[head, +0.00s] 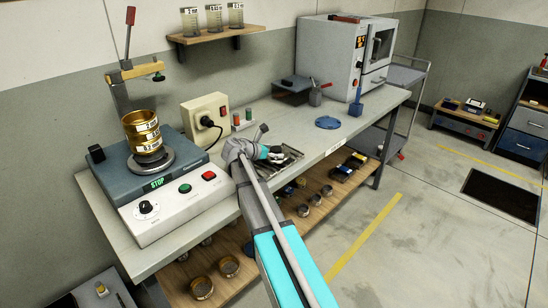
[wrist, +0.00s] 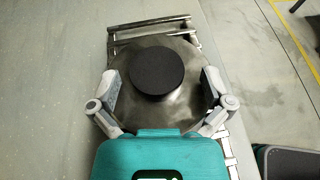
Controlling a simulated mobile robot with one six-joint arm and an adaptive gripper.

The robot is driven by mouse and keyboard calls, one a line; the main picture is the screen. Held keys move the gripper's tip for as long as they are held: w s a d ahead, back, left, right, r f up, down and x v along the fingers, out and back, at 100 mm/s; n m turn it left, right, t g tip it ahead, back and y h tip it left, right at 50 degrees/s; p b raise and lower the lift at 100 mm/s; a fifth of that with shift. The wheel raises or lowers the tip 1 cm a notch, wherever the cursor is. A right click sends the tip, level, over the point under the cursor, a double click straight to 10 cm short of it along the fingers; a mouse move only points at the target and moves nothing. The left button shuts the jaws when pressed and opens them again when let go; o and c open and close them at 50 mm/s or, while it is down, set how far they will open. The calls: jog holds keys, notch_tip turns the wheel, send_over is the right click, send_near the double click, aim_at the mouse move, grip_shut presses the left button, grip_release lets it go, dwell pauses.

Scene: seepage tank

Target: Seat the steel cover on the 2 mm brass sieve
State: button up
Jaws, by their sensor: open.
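The steel cover (wrist: 180,108), a round grey disc with a black knob (wrist: 156,71), lies on a wire rack (wrist: 150,27) in the wrist view. My gripper (wrist: 162,88) is open, with its two fingers at the left and right of the cover's rim. I cannot tell whether they touch it. In the head view my gripper (head: 274,154) is low over the bench rack (head: 292,158) and hides most of the cover. The 2 mm brass sieve (head: 140,120) is the top ring of a brass stack on the shaker at the left; its top looks open.
A clamp post with a red lever (head: 129,35) rises behind the sieve stack. The shaker's control box (head: 165,203) stands in front. A beige socket box (head: 206,118) and a blue lid (head: 327,122) are on the bench (head: 340,135). An oven (head: 345,55) stands at the back.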

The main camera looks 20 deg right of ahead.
dwell(0.3)
jog(key=c, duration=1.3)
jog(key=shift+r, duration=0.15)
notch_tip(320, 180, up, 2)
jog(key=p, duration=0.2)
jog(key=shift+r+p, duration=0.25)
jog(key=shift+p, duration=0.15)
jog(key=s+a+r+p, duration=0.6)
jog(key=s+r, duration=0.1)
jog(key=s+a+r+p, duration=0.2)
jog(key=s+r+p, duration=0.1)
jog(key=s+p, duration=0.1)
jog(key=shift+a+r, duration=0.15)
jog(key=shift+a, duration=0.25)
jog(key=shift+w, duration=0.1)
